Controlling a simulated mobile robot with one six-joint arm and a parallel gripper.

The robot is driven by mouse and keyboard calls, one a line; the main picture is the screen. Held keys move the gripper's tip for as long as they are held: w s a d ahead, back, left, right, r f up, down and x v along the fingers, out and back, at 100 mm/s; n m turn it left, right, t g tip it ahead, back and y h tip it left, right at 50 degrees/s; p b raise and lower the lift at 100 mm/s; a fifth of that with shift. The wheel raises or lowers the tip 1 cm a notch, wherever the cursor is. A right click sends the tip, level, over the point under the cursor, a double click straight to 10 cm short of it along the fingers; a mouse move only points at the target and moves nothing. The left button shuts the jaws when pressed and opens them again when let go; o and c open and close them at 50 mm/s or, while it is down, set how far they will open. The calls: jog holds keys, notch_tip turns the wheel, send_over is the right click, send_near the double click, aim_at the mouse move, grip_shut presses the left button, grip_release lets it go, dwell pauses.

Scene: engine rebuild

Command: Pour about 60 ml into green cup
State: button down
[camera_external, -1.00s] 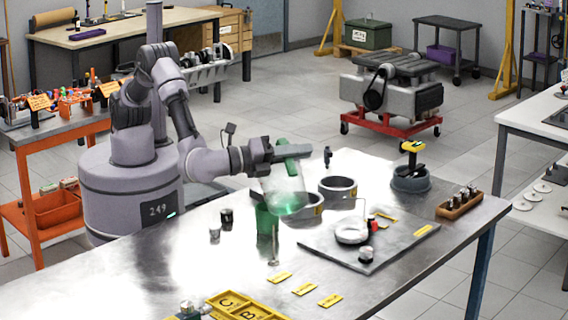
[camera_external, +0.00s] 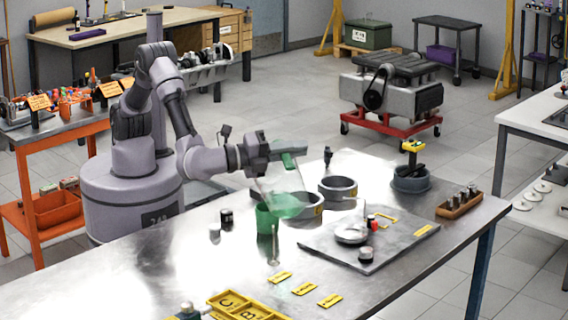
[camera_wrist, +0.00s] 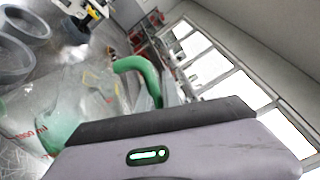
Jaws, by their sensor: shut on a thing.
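My gripper (camera_external: 280,156) is shut on the green handle (camera_external: 289,160) of a clear jug (camera_external: 279,184). The jug is tilted, and green liquid (camera_external: 287,207) pools toward its lower end. The green cup (camera_external: 266,221) stands on the steel table just below and left of the jug's lower end. I cannot tell whether a stream is falling into the cup, and the cup's inside is hidden. In the wrist view, the green handle (camera_wrist: 140,70), clear jug wall with red print and green liquid (camera_wrist: 60,132) show; the fingertips are hidden.
Two grey rings (camera_external: 338,188) stand close right of the jug. A thin metal piece (camera_external: 274,247) stands in front of the cup, and a small black container (camera_external: 226,218) is at its left. A grey plate (camera_external: 385,245) with parts lies to the right.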

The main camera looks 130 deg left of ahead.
jog(key=shift+s+a+f+b, duration=0.1)
jog(key=shift+s+f+b, duration=0.05)
jog(key=shift+s+b, duration=0.15)
jog(key=s+f+b, duration=0.1)
jog(key=b, duration=0.1)
jog(key=a+f+n+b, duration=0.1)
jog(key=b, duration=0.1)
jog(key=shift+s+n, duration=0.3)
jog(key=shift+s, duration=0.05)
jog(key=shift+r, duration=0.1)
jog(key=shift+w+d, duration=0.1)
jog(key=shift+w+d+b, duration=0.1)
jog(key=shift+w+b, duration=0.05)
jog(key=shift+b, duration=0.15)
jog(key=shift+s+f+b, duration=0.3)
jog(key=shift+f+b, duration=0.2)
jog(key=shift+b, duration=0.45)
jog(key=shift+s+a+f+n+b, duration=0.15)
jog(key=shift+s+a+n+b, duration=0.1)
jog(key=shift+n+b, duration=0.15)
